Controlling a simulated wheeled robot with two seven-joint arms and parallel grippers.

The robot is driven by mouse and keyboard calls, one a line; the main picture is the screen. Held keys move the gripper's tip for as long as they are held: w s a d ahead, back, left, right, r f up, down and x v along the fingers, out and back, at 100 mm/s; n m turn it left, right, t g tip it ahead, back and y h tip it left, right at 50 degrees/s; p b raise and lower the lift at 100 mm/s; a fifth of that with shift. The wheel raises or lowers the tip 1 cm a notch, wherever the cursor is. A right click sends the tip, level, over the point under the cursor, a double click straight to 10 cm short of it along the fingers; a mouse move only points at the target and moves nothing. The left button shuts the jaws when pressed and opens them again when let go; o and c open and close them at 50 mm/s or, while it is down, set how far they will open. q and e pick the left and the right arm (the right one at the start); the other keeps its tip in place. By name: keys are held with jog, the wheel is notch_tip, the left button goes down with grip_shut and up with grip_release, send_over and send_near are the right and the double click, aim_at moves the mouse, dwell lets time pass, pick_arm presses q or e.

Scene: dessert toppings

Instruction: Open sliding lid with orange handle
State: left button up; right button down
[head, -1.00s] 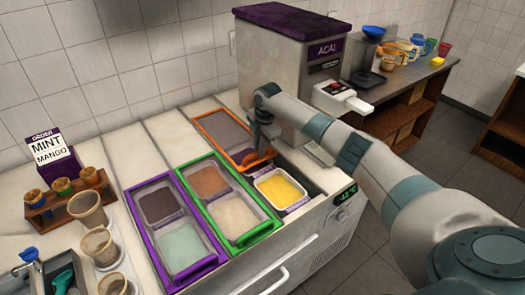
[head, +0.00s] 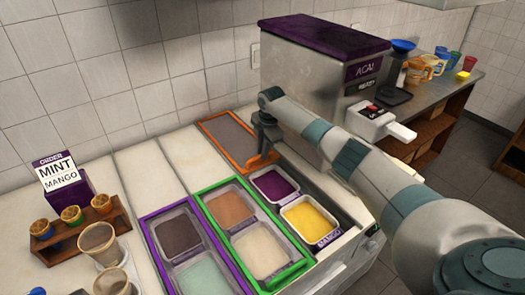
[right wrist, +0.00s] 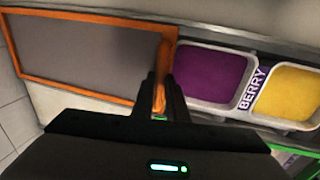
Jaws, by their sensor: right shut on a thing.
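The sliding lid with the orange frame (head: 232,136) lies flat at the back of the counter, its grey panel clear. Its orange handle (head: 262,162) is at the near end. My right gripper (head: 264,148) is shut on this handle. In the right wrist view the fingers (right wrist: 160,108) hold the upright orange handle (right wrist: 162,80) at the lid's right end. In front of the lid two tubs are uncovered, a purple one (head: 274,186) and a yellow one (head: 309,222) labelled MANGO. The purple tub's label reads BERRY in the wrist view. My left gripper is out of view.
Green-framed (head: 206,206) and purple-framed (head: 151,232) lids cover tubs to the left. A grey ACAI machine (head: 300,75) stands right of the orange lid. A cup rack (head: 80,229) and order sign (head: 63,182) are far left. Bare counter lies left of the lid.

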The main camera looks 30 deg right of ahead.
jog(key=c, duration=1.7)
grip_release()
jog(key=shift+c, duration=0.2)
jog(key=shift+r, duration=0.2)
jog(key=s+r+b, duration=0.3)
jog(key=r+b, duration=0.1)
jog(key=r, duration=1.2)
jog(key=shift+s+r, duration=0.15)
jog(key=shift+r, duration=0.15)
jog(key=shift+s+d+f, duration=0.1)
